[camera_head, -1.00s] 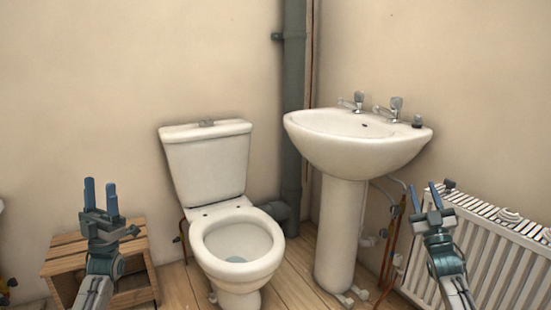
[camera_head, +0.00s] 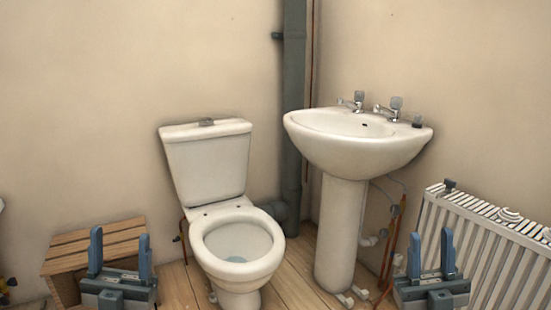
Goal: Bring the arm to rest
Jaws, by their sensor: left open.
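My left gripper (camera_head: 120,255) is at the lower left, in front of the wooden crate. Its two blue fingers point up and stand wide apart, with nothing between them. My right gripper (camera_head: 431,255) is at the lower right, in front of the radiator's left end. Its two blue fingers also point up and are apart, with nothing between them. The arm links behind both grippers are out of view below the frame.
A white toilet (camera_head: 238,245) stands between the grippers. A pedestal basin (camera_head: 350,140) with two taps is right of it. A wooden crate (camera_head: 95,240) is at left and a white radiator (camera_head: 490,240) at right. Copper pipes (camera_head: 392,235) run beside the pedestal.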

